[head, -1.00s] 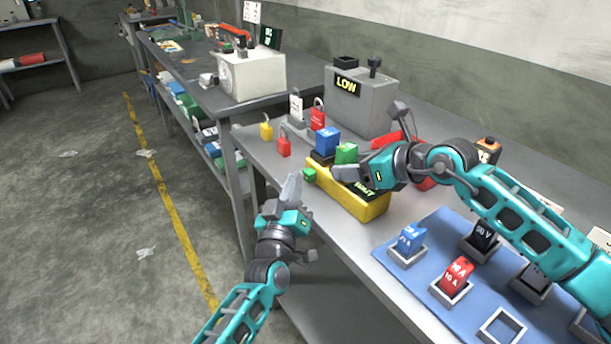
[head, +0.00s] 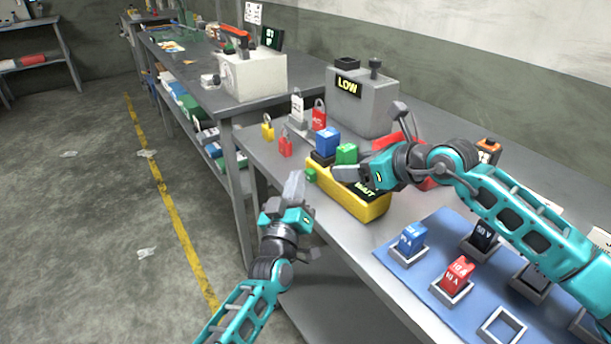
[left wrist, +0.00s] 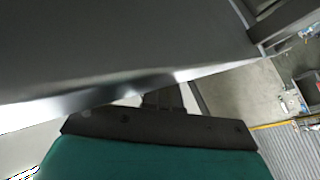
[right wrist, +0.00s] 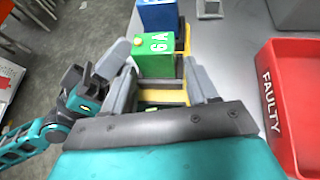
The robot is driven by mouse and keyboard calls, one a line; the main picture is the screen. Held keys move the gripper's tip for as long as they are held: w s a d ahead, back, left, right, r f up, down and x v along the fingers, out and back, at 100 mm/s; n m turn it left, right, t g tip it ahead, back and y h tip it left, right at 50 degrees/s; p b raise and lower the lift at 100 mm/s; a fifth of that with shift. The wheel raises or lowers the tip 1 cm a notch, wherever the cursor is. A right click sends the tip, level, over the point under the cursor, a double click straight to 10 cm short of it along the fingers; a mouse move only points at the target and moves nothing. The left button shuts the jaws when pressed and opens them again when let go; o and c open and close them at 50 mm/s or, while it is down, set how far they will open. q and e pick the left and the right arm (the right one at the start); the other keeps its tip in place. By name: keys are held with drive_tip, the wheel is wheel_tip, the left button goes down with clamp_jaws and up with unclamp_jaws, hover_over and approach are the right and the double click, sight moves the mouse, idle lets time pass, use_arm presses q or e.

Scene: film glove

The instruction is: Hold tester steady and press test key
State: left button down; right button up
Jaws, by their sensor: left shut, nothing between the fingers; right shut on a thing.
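The yellow tester (head: 372,209) lies on the bench near its front edge, with a dark display reading "WAIT". A green block (head: 346,154) and a blue block (head: 327,141) stand at its far end. A small green key (head: 311,174) sticks out at its left end. My right gripper (head: 345,172) is shut on the tester, its fingers either side of the yellow body in the right wrist view (right wrist: 162,92). My left gripper (head: 294,184) is shut and empty, beside the bench edge, a little short of the green key. The left wrist view does not show the key.
A red bin (right wrist: 298,95) marked "FAULTY" is beside my right gripper. A grey box (head: 362,102) reading "LOW" is at the back. A blue mat (head: 388,262) with fuse blocks lies nearer.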

use_arm(q)
drive_tip(key=shift+d+f, duration=0.1)
drive_tip(key=shift+d, duration=0.35)
use_arm(e)
drive_tip(key=shift+a+r, duration=0.15)
use_arm(q)
drive_tip(key=shift+s+f, duration=0.1)
drive_tip(key=shift+s+a+f, duration=0.15)
drive_tip(key=shift+a+f, duration=0.05)
drive_tip(key=shift+f, duration=0.05)
use_arm(e)
drive_tip(key=shift+w, duration=0.15)
use_arm(q)
drive_tip(key=shift+s+a+f+g, duration=0.15)
drive_tip(key=shift+g, duration=0.15)
use_arm(e)
drive_tip(key=shift+d, duration=0.25)
use_arm(q)
drive_tip(key=shift+a, duration=0.2)
use_arm(e)
drive_tip(key=shift+c, duration=0.3)
use_arm(q)
drive_tip(key=s+a, duration=0.1)
drive_tip(key=a, duration=0.2)
drive_tip(key=s+a, duration=0.1)
drive_tip(key=shift+s+a+r, duration=0.15)
drive_tip(key=shift+s+r, duration=0.05)
drive_tip(key=shift+s, duration=0.15)
use_arm(e)
drive_tip(key=shift+f, duration=0.2)
